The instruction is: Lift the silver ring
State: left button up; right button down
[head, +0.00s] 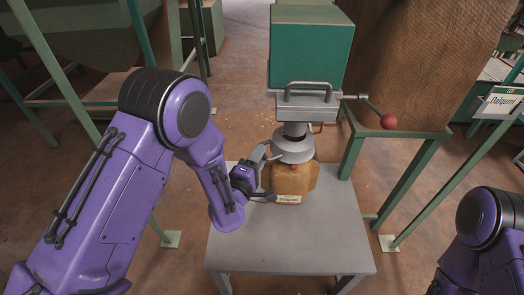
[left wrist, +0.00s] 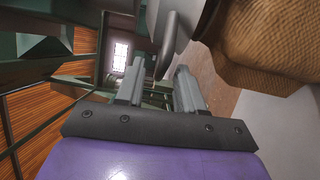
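The silver ring (head: 293,148) is a wide grey collar at the bottom of the hopper spout, just above a tan sack (head: 302,180) with a paper label. My left gripper (head: 269,176) is at the left side of the ring and sack, with its fingers spread. In the left wrist view its two fingers (left wrist: 158,88) stand apart with nothing gripped between them. A smooth grey part, probably the ring (left wrist: 176,35), shows just beyond the fingers, and the sack (left wrist: 265,45) is at upper right. My right gripper is outside the views.
The green hopper (head: 312,50) stands above the sack, with a grey handle and a crank ending in a red ball (head: 388,121) on its right. The grey table (head: 290,235) is clear in front of the sack. Green frame posts stand on both sides.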

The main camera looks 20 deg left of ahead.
pick_arm(q)
jog(key=shift+w+d, duration=0.1)
jog(key=shift+w, duration=1.15)
grip_shut()
notch_tip(320, 180, up, 8)
jog(key=p, duration=0.6)
jog(key=shift+r, duration=0.15)
jog(key=shift+w, duration=0.1)
grip_release()
jog(key=shift+s+f, duration=0.2)
jog(key=shift+s, duration=0.05)
jog(key=s+a+b, duration=0.1)
jog(key=s+b, duration=0.1)
jog(key=s, duration=0.8)
jog(key=shift+s, duration=0.15)
jog(key=shift+f, duration=0.1)
